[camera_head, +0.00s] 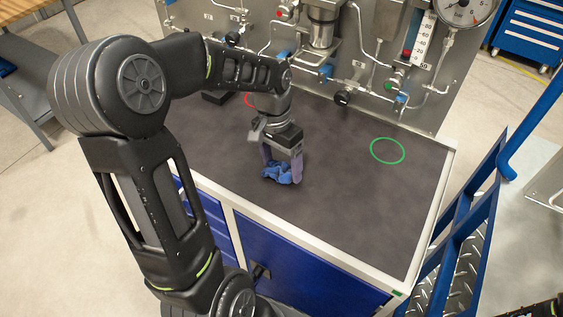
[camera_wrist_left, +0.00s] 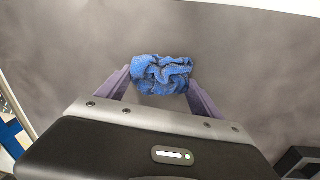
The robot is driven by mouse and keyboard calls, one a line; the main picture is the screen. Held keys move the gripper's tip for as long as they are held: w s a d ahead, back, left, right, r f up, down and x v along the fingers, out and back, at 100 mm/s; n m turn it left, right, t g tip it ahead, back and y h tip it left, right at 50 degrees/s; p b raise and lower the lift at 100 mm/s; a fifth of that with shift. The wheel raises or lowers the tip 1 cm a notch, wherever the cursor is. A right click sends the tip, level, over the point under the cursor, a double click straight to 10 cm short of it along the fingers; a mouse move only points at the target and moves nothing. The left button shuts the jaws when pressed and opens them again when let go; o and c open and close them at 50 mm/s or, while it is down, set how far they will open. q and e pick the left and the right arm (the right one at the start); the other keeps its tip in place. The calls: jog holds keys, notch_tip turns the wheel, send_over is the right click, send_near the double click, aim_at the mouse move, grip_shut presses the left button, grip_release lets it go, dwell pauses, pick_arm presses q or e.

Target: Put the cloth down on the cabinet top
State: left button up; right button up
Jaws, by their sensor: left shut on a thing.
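The blue cloth (camera_head: 277,173) is crumpled between the fingers of my left gripper (camera_head: 282,178), low over the dark top of the cabinet (camera_head: 340,190). My left gripper is shut on the cloth. In the left wrist view the cloth (camera_wrist_left: 161,75) bulges out past the two purple fingertips (camera_wrist_left: 160,84), with the grey cabinet top (camera_wrist_left: 235,60) behind it. I cannot tell whether the cloth touches the top.
A green ring (camera_head: 388,151) marks the top at the right, and a red ring (camera_head: 249,100) is partly hidden behind my left arm. A metal panel with pipes, valves and gauges (camera_head: 320,60) stands along the back edge. Blue railing (camera_head: 465,220) is at the right. The middle and front right of the top are bare.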

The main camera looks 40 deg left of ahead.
aim_at(277, 163)
pick_arm(q)
jog(key=shift+f, duration=0.1)
jog(key=o, duration=1.6)
jog(key=r, duration=0.4)
jog(key=a+r, duration=0.1)
jog(key=r, duration=0.3)
jog(key=r+b, duration=0.1)
jog(key=r, duration=0.3)
jog(key=shift+a+r, duration=0.1)
jog(key=shift+a, duration=0.1)
